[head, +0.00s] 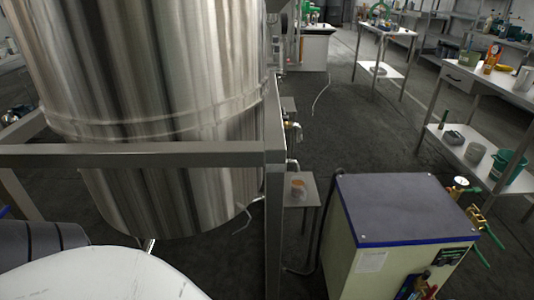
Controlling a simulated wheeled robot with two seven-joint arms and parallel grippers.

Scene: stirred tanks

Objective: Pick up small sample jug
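A small jug-like vessel (298,188), pale with an orange-brown inside, stands upright on a small grey stand (308,197) just right of the steel tank's frame post. It is small in the picture, and I cannot make out a handle or spout. A tap (292,164) on the tank side sits just above and behind it. Neither of my grippers shows in the head view.
A large steel tank (150,90) in a grey frame (130,154) fills the left. Shelved benches line the far right. Dark floor (350,130) is open between.

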